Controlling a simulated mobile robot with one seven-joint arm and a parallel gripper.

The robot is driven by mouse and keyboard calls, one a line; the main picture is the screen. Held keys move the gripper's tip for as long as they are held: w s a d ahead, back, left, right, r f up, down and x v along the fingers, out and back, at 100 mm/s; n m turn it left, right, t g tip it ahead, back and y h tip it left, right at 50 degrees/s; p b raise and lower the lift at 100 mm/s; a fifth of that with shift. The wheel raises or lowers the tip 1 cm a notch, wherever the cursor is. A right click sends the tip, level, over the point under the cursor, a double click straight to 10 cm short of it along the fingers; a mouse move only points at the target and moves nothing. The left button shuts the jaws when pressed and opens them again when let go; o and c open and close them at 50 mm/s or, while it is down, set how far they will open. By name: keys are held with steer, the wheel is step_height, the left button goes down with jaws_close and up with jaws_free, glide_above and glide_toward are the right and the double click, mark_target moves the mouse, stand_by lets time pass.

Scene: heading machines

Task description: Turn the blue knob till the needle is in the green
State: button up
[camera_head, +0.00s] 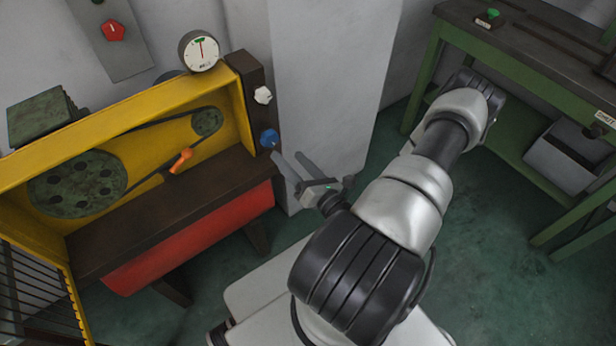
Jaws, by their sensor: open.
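The blue knob (268,138) sits on the side of the dark post at the right end of the yellow machine. The round white gauge (200,51) stands on top of the machine, left of the post. Its thin red needle points roughly straight up, at or close to the small green patch near the top of the dial; it is too small to tell exactly. My gripper (287,160) is open and empty, with its fingers just below and right of the blue knob. I cannot tell whether a finger touches the knob.
A white knob (263,95) sits above the blue one on the post. An orange handle (181,160) sticks out by the belt. A red drum (190,238) lies below. A pale pillar (322,95) rises behind my gripper. A green bench (530,50) stands at right.

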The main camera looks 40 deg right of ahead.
steer(key=s, duration=0.7)
steer(key=shift+s, duration=0.25)
steer(key=shift+d, duration=0.1)
